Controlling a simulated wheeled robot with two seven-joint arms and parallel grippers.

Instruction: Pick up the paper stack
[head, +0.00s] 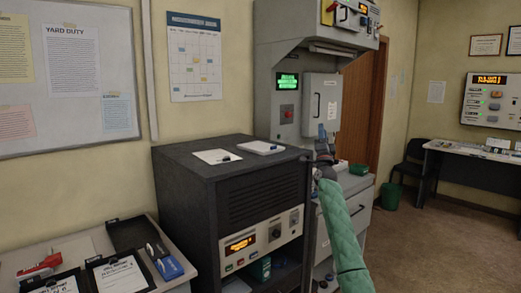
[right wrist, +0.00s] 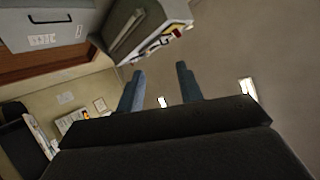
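Two white paper items lie on top of the dark cabinet (head: 183,157) in the head view. The right one (head: 262,147) looks thicker, like a paper stack, with a small dark thing at its edge. The left one (head: 211,157) looks like a flat sheet or clipboard with a small dark object on it. My right gripper (head: 323,148) is raised just right of the cabinet top, apart from both. In the right wrist view its two fingers (right wrist: 159,72) stand apart with nothing between them. The papers do not show in that view. My left gripper is out of view.
A grey console (head: 323,95) with a green screen stands behind my right arm. A desk at lower left holds clipboards (head: 119,273), a black tray (head: 133,235), a red stapler-like object (head: 40,267) and a blue item (head: 169,267). Floor at right is open, with a green bin (head: 392,196).

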